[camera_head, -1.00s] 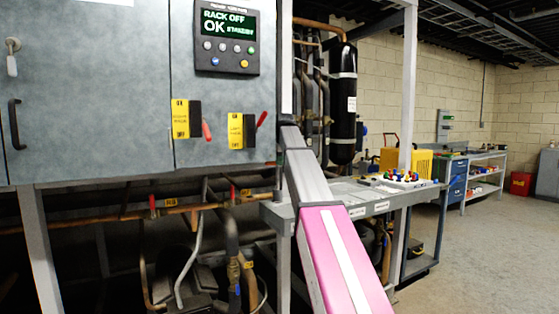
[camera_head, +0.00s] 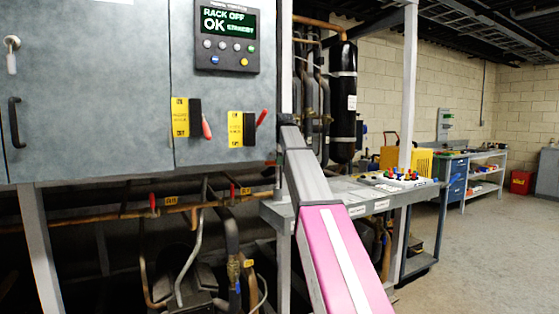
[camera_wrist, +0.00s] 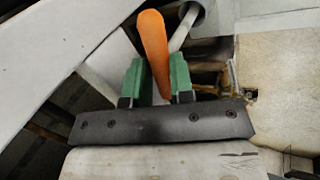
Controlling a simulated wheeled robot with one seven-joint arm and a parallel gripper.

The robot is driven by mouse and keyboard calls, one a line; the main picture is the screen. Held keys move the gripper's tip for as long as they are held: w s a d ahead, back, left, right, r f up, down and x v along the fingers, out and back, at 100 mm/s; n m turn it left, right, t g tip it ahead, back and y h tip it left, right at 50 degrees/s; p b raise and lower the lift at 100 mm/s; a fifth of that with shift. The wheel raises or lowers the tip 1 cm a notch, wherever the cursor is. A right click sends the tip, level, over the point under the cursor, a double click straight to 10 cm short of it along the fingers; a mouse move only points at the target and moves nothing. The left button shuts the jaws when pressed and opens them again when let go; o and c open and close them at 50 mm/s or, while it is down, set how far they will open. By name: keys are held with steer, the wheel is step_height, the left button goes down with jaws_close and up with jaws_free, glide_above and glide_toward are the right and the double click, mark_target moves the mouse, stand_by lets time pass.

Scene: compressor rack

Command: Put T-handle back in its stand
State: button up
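In the wrist view, my gripper (camera_wrist: 158,78) has two green fingers, with an orange bar, which looks like the T-handle's grip (camera_wrist: 154,45), between them. The fingers appear closed on the bar, which sticks out past their tips and slants slightly. A pale grey rod (camera_wrist: 184,28) shows just beyond the orange bar; I cannot tell whether it belongs to the T-handle. In the head view my gripper is hidden behind the arm. I cannot make out the stand in either view.
A grey cabinet (camera_head: 90,90) with a display panel (camera_head: 227,36) and yellow switch plates (camera_head: 242,128) fills the left. A grey bench (camera_head: 278,212) with a tray of coloured items (camera_head: 402,178) lies behind my pink and grey arm. The floor (camera_head: 490,240) at right is open.

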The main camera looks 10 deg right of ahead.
steer(key=o, duration=0.4)
steer(key=shift+o, duration=0.2)
steer(key=shift+r, duration=0.15)
steer(key=v, duration=1)
steer(key=shift+r, duration=0.25)
steer(key=shift+s, duration=0.25)
